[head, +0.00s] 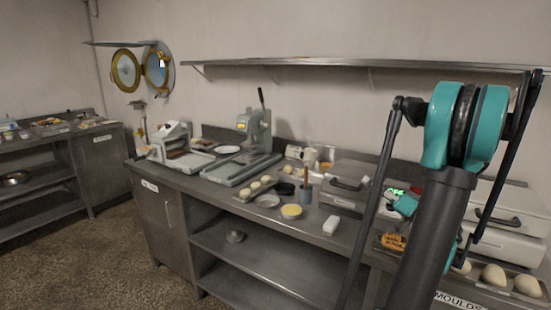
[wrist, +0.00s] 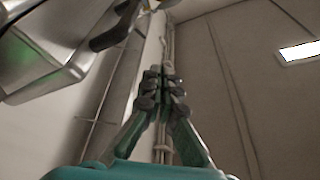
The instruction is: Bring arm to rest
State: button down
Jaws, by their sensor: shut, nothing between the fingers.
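My gripper (wrist: 161,82) shows in the wrist view with its fingertips together and nothing between them. It points toward a wall corner with pipes, and a metal appliance with a dark handle (wrist: 118,28) is at the upper left. In the head view my teal and black arm rises in front of the right part of the counter. Part of the teal wrist shows beside the arm over the counter, and the fingertips are hard to make out there.
The steel counter (head: 330,242) holds a green press (head: 255,128), a dough machine (head: 172,142), a white block (head: 331,225), a yellow-topped round tin (head: 291,211) and a tray of dough balls (head: 494,275). A wall shelf (head: 330,63) runs above. The speckled floor at left is clear.

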jog(key=s+a+f+m+g+h, duration=0.1)
jog(key=s+a+f+g+h, duration=0.25)
jog(key=a+f, duration=0.45)
jog(key=s+a+f+g+h, duration=0.25)
jog(key=a+f+g, duration=0.35)
jog(key=a, duration=0.4)
jog(key=s+d+f+g+h, duration=0.1)
jog(key=s+d+f+h, duration=0.1)
jog(key=s+f+h, duration=0.2)
jog(key=s+d+f+g+h, duration=0.1)
jog(key=s+f+h, duration=0.3)
jog(key=s, duration=0.5)
notch_tip(320, 180, down, 2)
jog(key=shift+d+f+h, duration=0.2)
jog(key=shift+d+h, duration=0.1)
jog(key=shift+d, duration=0.45)
